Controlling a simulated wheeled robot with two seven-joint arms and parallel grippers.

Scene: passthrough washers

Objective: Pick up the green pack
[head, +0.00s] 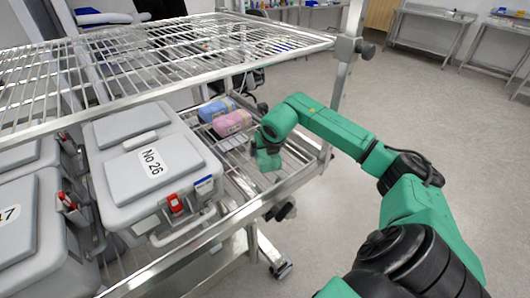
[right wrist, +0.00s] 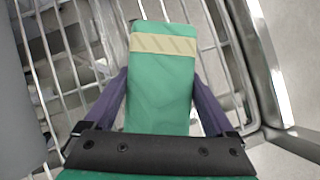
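The green pack (right wrist: 162,85), a long block with a beige band near its far end, lies between the two purple fingers of my right gripper (right wrist: 160,82) in the right wrist view. A finger runs along each side, with the tips very close to or touching its sides. I cannot tell whether they press on it. In the head view my right gripper (head: 268,148) is low over the wire shelf, right of the pink pack; its fingers are hard to make out. My left gripper is not in view.
A pink pack (head: 232,122) and a blue pack (head: 216,109) lie left of the gripper. An upper wire shelf (head: 190,45) overhangs. The cart's metal rim (right wrist: 255,60) runs close at right.

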